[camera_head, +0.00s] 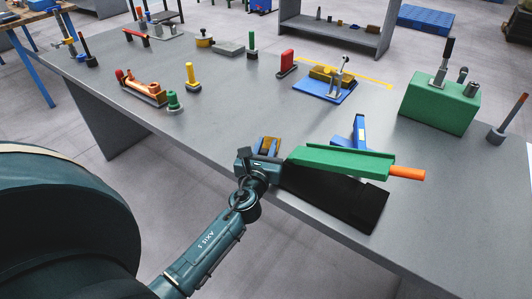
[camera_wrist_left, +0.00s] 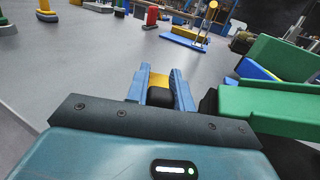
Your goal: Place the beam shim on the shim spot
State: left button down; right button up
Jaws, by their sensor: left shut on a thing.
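My left gripper (camera_head: 268,146) reaches over the front edge of the grey table. Its blue fingers are shut on a small yellow piece, likely the beam shim (camera_head: 265,145), which shows between the fingertips in the left wrist view (camera_wrist_left: 159,82). A dark block lies between the fingers nearer the palm. The fingers hide part of the piece. A blue plate (camera_head: 313,90) with a yellow block and an upright metal clamp stands farther back, with a yellow line (camera_head: 372,79) on the table behind it. I cannot tell which mark is the shim spot. My right gripper is not in view.
A green tool (camera_head: 340,161) with an orange handle stands right of my gripper, above a black mat (camera_head: 345,200). A green block (camera_head: 438,103) with metal pins is at the right. A red block (camera_head: 287,63) and several small parts stand farther back. The table's middle is fairly clear.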

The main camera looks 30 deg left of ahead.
pick_arm(q)
jog(key=shift+f, duration=0.35)
jog(key=c, duration=1.2)
grip_release()
